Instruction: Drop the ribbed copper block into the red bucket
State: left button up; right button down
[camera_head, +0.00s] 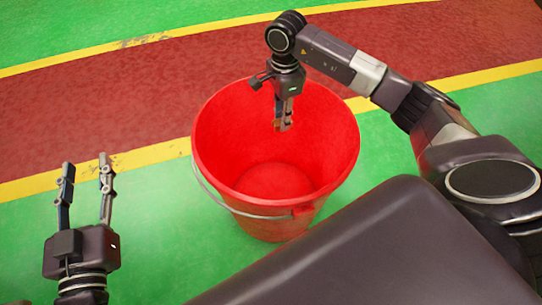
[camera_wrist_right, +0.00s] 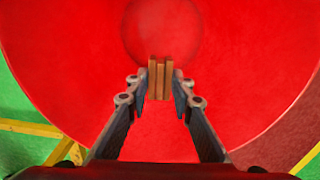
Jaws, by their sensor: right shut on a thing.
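The ribbed copper block (camera_head: 283,125) is small and brown with grooves along it. It sits between the fingertips of my right gripper (camera_head: 284,113), which is shut on it and points down over the red bucket (camera_head: 228,150). In the right wrist view the block (camera_wrist_right: 160,79) is between the fingers, with the bucket's red inside (camera_wrist_right: 70,60) behind it. The bucket stands upright on the floor with its wire handle down at the front. No other object shows inside it. My left gripper (camera_head: 87,180) is open and empty, left of the bucket, fingers pointing up.
The floor is green with a dark red lane (camera_head: 100,105) edged by yellow stripes (camera_head: 150,155). Floor space around the bucket is clear on the left and behind. My own dark body parts fill the lower right of the head view.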

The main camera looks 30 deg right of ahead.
jog(key=c, duration=1.6)
grip_release()
notch_tip(320, 180, up, 12)
